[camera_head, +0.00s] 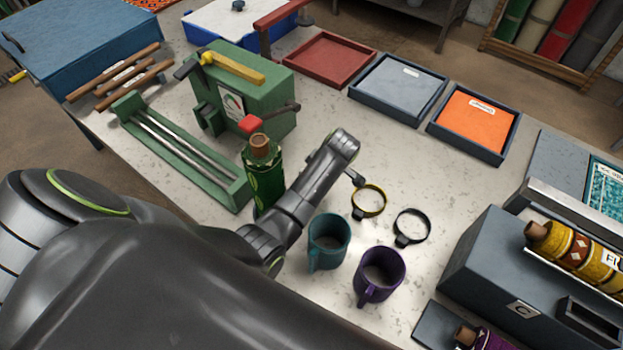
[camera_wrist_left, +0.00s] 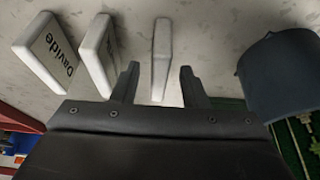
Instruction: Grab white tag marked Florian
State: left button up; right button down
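In the left wrist view, my left gripper (camera_wrist_left: 159,66) is open. A thin white tag (camera_wrist_left: 161,40), seen nearly edge-on, shows between its two fingers, with a gap on each side. No writing shows on that tag. To its left stands a second white tag (camera_wrist_left: 100,50), whose marking I cannot read. At the far left is a white tag marked Davide (camera_wrist_left: 45,50). No tag reading Florian is legible. In the head view my left arm comes in from the left, its fingers are not visible, and I see none of these tags. My right gripper is not in view.
A dark round container (camera_wrist_left: 275,78) stands close to the right in the wrist view. In the head view, a teal mug (camera_head: 326,243), a purple mug (camera_head: 379,278), two rings and a green bottle (camera_head: 264,170) are near my arm. Trays, including a red tray (camera_head: 330,58), line the far edge.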

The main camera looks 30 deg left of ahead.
pick_arm(q)
jog(key=shift+f, duration=0.15)
grip_shut()
